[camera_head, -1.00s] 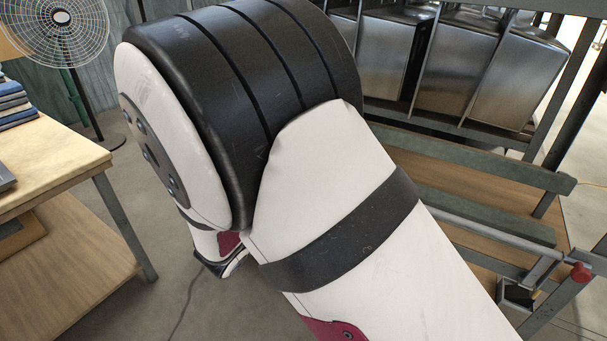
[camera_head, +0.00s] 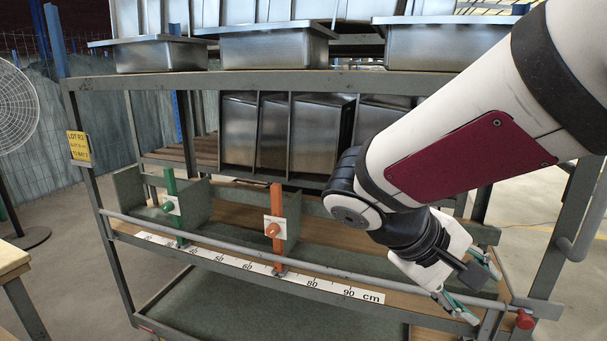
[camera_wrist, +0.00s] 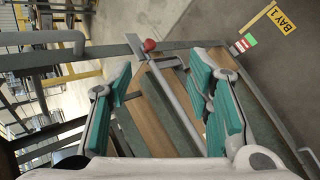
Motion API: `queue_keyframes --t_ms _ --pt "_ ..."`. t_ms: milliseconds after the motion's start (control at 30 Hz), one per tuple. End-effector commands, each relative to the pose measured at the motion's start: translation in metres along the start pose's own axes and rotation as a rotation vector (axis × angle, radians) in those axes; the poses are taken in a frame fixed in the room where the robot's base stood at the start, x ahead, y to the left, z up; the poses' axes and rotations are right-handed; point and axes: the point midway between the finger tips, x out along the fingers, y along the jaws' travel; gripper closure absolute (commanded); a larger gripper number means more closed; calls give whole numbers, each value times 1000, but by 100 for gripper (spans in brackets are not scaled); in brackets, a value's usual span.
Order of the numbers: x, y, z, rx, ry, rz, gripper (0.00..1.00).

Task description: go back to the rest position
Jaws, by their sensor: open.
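My gripper (camera_head: 470,289) is at the right end of the rack's lower shelf in the head view, by the grey rail. In the wrist view its two teal-padded fingers (camera_wrist: 165,105) are wide apart with nothing held between them. Behind the fingers the wrist view shows the wooden shelf, the rail and a red knob (camera_wrist: 150,45). The red knob also shows in the head view (camera_head: 524,320), right of the gripper. My arm reaches in from the upper right of the head view and hides part of the rack.
The rack (camera_head: 340,82) holds steel sinks (camera_head: 275,47) on top and upright ones behind. A green clamp post (camera_head: 171,205) and an orange one (camera_head: 275,225) stand along the rail above a centimetre scale (camera_head: 250,265). A table edge (camera_head: 12,262) and fan (camera_head: 15,108) are at left.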

Motion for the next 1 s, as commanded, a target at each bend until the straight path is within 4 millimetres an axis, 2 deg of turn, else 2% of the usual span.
queue_keyframes --t_ms 33,200,300,400,600,800,1000 --pt "4 1 24 37 -22 -73 54" --pt "7 -15 91 128 -64 -314 54" --pt "2 -32 121 180 -59 -446 54" --pt "-4 -47 142 226 -39 -554 54" --pt "-19 -74 165 295 16 -705 54" --pt "-33 -95 176 356 84 -814 54" --pt "-55 -70 177 361 115 -808 54"
